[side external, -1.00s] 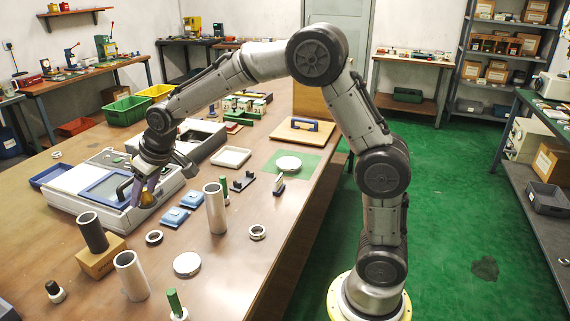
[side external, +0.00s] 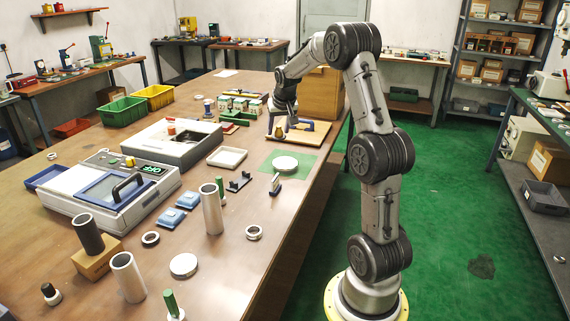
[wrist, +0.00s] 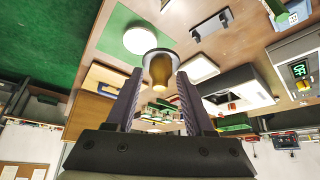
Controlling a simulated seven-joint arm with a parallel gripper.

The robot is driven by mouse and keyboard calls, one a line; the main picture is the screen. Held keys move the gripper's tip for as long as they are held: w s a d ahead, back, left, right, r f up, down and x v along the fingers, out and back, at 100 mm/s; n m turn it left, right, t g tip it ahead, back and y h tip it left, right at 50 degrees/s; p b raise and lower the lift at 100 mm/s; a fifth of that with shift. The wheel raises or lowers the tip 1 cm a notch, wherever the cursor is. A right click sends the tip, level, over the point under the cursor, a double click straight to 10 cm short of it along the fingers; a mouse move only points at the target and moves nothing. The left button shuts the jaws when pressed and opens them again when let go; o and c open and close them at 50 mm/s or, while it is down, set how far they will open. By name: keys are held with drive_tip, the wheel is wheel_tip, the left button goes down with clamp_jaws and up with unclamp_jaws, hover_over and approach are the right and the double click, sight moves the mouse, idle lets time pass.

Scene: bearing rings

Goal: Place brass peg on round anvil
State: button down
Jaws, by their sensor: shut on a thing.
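The brass peg (wrist: 160,72) is held between the two fingers of my gripper (wrist: 158,86) in the wrist view, with a grey round flange at its far end. In the side view my gripper (side external: 278,130) is in front of the wooden board with the blue handle, beyond the green mat. A pale round disc (side external: 285,163), which looks like the round anvil, lies on the green mat (side external: 305,166). The disc also shows in the wrist view (wrist: 139,40), apart from the peg.
A white tray (side external: 227,157) and a small dark bracket (side external: 238,182) lie left of the mat. The wooden board (side external: 308,131) lies behind it. A tall grey tube (side external: 212,208) stands nearer the front. Another pale disc (side external: 183,265) lies on the front table area.

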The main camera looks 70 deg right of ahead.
drive_tip(key=s+d+m, duration=0.1)
drive_tip(key=s+d, duration=0.3)
drive_tip(key=s, duration=0.1)
approach(284, 160)
drive_tip(key=shift+w+d+f+g, duration=0.15)
drive_tip(key=shift+w+d, duration=0.2)
drive_tip(key=shift+d, duration=0.15)
drive_tip(key=shift+w+d+f+g, duration=0.15)
drive_tip(key=shift+w+d, duration=0.15)
drive_tip(key=shift+d, duration=0.25)
drive_tip(key=shift+w+d+f, duration=0.25)
drive_tip(key=shift+d+f, duration=0.1)
drive_tip(key=shift+f, duration=1.7)
drive_tip(key=shift+f, duration=0.1)
drive_tip(key=shift+c, duration=1.4)
unclamp_jaws()
drive_tip(key=shift+f, duration=0.1)
